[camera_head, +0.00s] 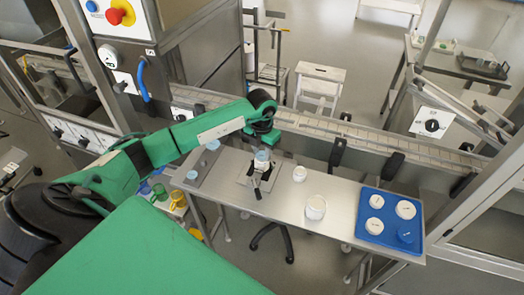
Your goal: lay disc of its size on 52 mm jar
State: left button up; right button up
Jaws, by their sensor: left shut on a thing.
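My left gripper (263,146) points down from the end of my green left arm, over the middle of the table. It is shut on what looks like a pale blue disc (262,156), at the mouth of a small white jar (260,167). I cannot tell whether the disc touches the jar. The jar stands in a black clamp (258,184) on a metal plate (243,178). Two more pale blue discs, one farther back (213,145) and one nearer (192,174), lie on a dark strip at the table's left. My right gripper is not in view.
A small white jar (300,173) and a larger one (316,207) stand right of the clamp. A blue tray (390,222) at the right end holds several round lids. A conveyor (410,151) runs behind the table. Bare tabletop (345,197) lies before the tray.

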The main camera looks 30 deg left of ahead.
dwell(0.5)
pick_arm(q)
jog(key=shift+s+f+b, duration=0.1)
jog(key=shift+f+b, duration=0.2)
jog(key=shift+b, duration=0.05)
jog(key=o, duration=1)
jog(key=shift+r, duration=0.4)
notch_tip(320, 180, up, 13)
jog(key=b, duration=0.3)
jog(key=shift+b, duration=0.35)
jog(key=shift+a+f, duration=0.1)
